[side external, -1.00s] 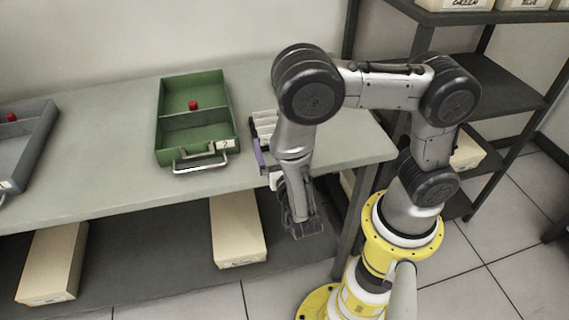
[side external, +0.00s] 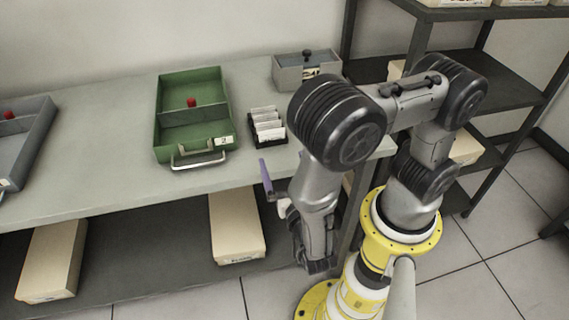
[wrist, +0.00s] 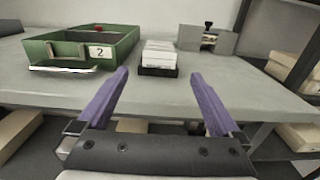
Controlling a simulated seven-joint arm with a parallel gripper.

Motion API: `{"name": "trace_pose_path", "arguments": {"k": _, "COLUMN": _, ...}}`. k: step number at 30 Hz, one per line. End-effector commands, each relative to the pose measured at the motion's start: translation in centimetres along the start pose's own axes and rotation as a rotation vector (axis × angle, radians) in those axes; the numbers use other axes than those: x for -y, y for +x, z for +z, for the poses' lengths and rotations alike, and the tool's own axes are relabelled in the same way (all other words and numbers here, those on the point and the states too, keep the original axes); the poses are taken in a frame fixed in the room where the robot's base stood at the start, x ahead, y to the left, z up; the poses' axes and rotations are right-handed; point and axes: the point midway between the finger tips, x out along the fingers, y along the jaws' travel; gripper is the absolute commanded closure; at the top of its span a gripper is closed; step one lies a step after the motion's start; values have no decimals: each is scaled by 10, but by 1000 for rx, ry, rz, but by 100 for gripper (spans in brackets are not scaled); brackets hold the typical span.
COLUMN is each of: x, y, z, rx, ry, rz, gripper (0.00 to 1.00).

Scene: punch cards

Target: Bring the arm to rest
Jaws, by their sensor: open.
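My gripper (wrist: 157,100) shows in the wrist view with its two purple fingers spread wide and nothing between them. It points toward the table edge. In the side external view, one purple finger of my gripper (side external: 266,178) shows in front of the table's front edge, and the other finger is hard to make out. My arm is folded, with its wrist low in front of the table (side external: 110,185).
A green tray (side external: 181,158) labelled 2 stands on the table. Beside it is a black holder with white cards (side external: 266,122). A grey box (side external: 290,78) stands behind, and a grey tray (side external: 38,128) at left. Cream boxes (side external: 236,225) lie on the lower shelf. A dark rack (side external: 500,90) stands at right.

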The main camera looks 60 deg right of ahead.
Motion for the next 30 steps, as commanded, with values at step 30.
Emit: {"name": "trace_pose_path", "arguments": {"k": 30, "x": 167, "y": 4, "z": 136, "rx": -462, "ry": 1591, "rz": -1303, "gripper": 0}}
